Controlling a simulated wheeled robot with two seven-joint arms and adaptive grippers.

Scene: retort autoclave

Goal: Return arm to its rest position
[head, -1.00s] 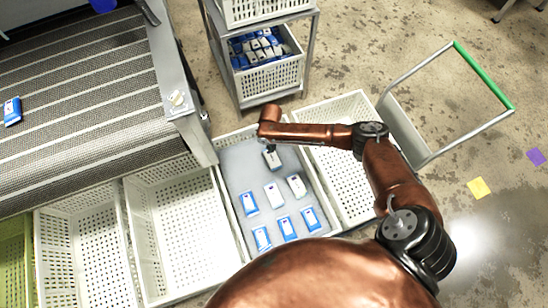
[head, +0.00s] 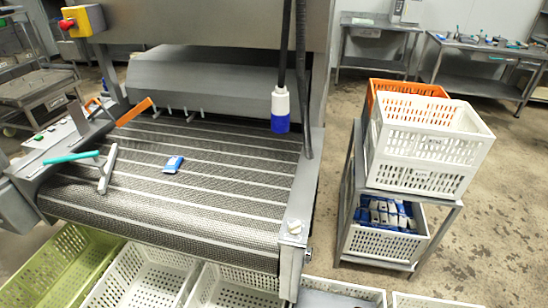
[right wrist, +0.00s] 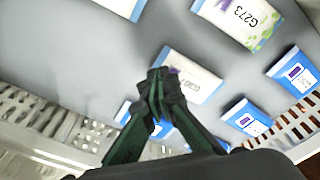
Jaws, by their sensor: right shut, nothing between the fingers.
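My right gripper (right wrist: 160,88) shows in the right wrist view, its dark fingers closed together with nothing between them. It is over a white perforated crate (right wrist: 35,120) with a grey bottom that holds several blue and white packets. One packet marked G307 (right wrist: 192,76) lies just beyond the fingertips, partly hidden by them; I cannot tell whether they touch. A packet marked G273 (right wrist: 240,20) lies further up, and blue-edged packets (right wrist: 248,118) lie to the right. Neither of my arms shows in the head view, and my left gripper is in no current view.
In the head view, a conveyor belt (head: 215,205) carries one blue and white packet (head: 173,164). A blue and white cylinder (head: 280,110) hangs above it. A rack (head: 349,215) with stacked crates stands to the right. White crates (head: 135,275) line the belt's front. Open floor lies further right.

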